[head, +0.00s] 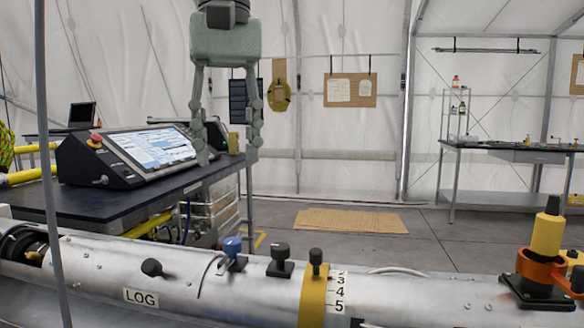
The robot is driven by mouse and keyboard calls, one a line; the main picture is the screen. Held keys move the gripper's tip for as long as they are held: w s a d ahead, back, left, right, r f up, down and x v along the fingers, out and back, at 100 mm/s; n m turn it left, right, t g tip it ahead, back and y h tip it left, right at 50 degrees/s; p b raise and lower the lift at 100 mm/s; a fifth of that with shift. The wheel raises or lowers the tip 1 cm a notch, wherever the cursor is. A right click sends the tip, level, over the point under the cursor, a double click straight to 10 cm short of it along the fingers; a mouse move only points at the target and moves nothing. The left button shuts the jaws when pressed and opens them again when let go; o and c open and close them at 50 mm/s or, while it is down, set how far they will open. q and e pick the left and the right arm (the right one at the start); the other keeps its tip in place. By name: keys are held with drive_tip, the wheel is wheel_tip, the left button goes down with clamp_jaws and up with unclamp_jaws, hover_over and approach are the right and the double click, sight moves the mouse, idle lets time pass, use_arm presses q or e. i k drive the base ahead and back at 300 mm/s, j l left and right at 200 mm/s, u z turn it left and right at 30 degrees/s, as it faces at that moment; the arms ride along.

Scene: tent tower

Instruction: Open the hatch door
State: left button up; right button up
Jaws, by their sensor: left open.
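My left gripper (228,155) hangs from the top of the head view, with its two fingers apart and pointing down. Nothing is between its fingertips. A long grey metal tube (200,293) lies across the bottom, below the gripper. The tube carries a "LOG" label (141,297), a black knob (152,268), a blue knob (232,247), another black knob (281,255) and a yellow band (314,295) topped by a black knob, beside numbers. A curved seam shows near the blue knob. I cannot tell which part is the hatch door. My right gripper is out of view.
A console with a lit screen (160,147) stands on a dark table (110,207) behind the tube at left. A yellow-and-orange fitting (547,240) rises from the tube at right. A thin grey pole (45,150) stands at left. Open floor with a tan mat (340,220) lies beyond.

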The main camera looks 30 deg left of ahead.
sight(178, 272)
drive_tip(key=k, duration=1)
